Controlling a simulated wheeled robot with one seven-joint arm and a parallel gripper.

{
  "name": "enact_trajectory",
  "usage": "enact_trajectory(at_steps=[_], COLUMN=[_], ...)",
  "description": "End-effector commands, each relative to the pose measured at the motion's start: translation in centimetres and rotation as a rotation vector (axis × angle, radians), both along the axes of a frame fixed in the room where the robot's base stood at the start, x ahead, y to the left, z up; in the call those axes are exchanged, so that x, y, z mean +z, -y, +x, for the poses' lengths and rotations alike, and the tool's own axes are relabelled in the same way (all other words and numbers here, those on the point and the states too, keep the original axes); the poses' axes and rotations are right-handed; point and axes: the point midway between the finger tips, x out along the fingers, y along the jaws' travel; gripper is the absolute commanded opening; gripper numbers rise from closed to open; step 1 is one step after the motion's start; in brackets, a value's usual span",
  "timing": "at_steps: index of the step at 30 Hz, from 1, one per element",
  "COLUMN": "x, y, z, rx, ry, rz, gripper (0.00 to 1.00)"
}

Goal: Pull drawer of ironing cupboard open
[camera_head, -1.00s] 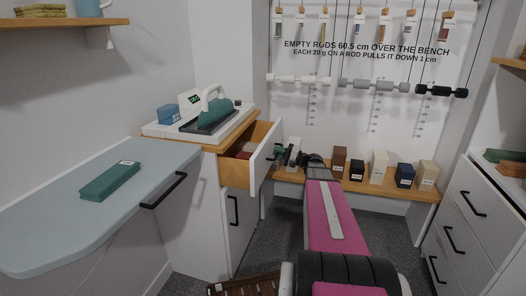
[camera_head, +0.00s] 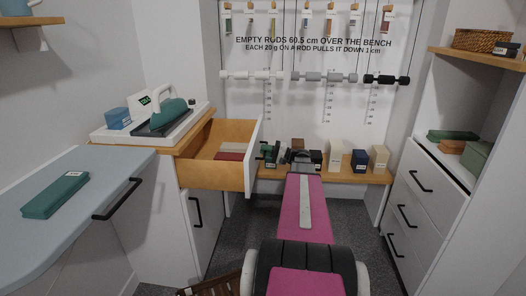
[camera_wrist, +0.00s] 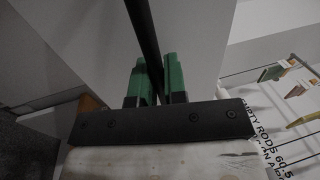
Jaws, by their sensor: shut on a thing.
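The ironing cupboard (camera_head: 200,222) stands left of centre, with its wooden drawer (camera_head: 205,175) pulled well out. The drawer's white front (camera_head: 253,155) faces right, and a red and a pale block-like item (camera_head: 232,151) lie inside. In the wrist view my gripper's green fingers (camera_wrist: 158,85) are closed on either side of the black bar handle (camera_wrist: 143,30). The handle is hidden in the head view.
An iron (camera_head: 168,113) stands on the cupboard top. A blue-grey ironing board (camera_head: 100,180) juts out at the left. A wooden bench (camera_head: 345,176) with several small blocks runs along the back. White drawers (camera_head: 425,200) stand at the right. Dark floor lies between.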

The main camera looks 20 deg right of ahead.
Motion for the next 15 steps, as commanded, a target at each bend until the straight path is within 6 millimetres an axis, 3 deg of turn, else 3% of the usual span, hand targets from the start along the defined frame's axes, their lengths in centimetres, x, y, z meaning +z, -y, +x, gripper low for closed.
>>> enact_trajectory(at_steps=[5,6,8,15], x=[-0.06,-0.06,-0.05,-0.04], y=[-0.02,-0.02,-0.02,-0.02], z=[0.03,0.03,0.02,0.02], rx=[0.001,0.001,0.0,0.0], ry=[-0.001,-0.001,-0.001,0.0], rz=[-0.002,-0.002,-0.002,-0.001], gripper=[0.0,0.19,0.37,0.37])
